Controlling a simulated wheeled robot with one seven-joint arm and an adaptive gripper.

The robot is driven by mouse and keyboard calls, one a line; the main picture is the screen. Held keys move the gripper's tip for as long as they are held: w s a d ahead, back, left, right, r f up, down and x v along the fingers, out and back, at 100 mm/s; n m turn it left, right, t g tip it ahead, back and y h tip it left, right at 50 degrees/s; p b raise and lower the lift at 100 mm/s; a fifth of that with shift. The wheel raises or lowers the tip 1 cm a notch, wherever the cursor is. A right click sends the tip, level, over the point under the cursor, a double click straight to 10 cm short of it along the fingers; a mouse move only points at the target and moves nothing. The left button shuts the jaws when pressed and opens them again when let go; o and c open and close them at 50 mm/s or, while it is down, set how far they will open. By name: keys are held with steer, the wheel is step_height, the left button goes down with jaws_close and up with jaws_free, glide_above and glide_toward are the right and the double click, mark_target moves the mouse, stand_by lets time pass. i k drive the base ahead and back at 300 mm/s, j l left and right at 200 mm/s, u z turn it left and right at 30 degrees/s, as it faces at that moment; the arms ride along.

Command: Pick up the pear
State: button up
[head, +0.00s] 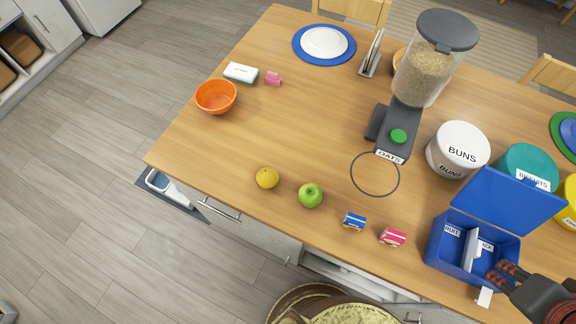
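Two fruits lie near the table's front edge in the head view. One is a round yellow fruit (267,177). The other is a round green fruit (311,195) with a short stem, right of the yellow one. Neither has a clear pear shape, so I cannot tell which one is the pear. My gripper (496,271) is at the lower right, over the blue box and far to the right of both fruits. Its two dark fingers show apart, with nothing seen between them. Part of my gripper is cut off by the frame.
An open blue box (459,256) with dividers stands below my gripper. Small blue (354,221) and pink (392,237) packets lie between it and the fruits. A dark ring (375,174) and a grain dispenser (424,72) are behind. An orange bowl (216,96) is at left.

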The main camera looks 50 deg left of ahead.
mark_target(268, 178)
steer(key=u, duration=2.35)
steer(key=k+j, duration=0.1)
steer(key=j, duration=0.8)
steer(key=k+j, duration=0.1)
steer(key=j, duration=0.75)
steer(key=u, duration=0.05)
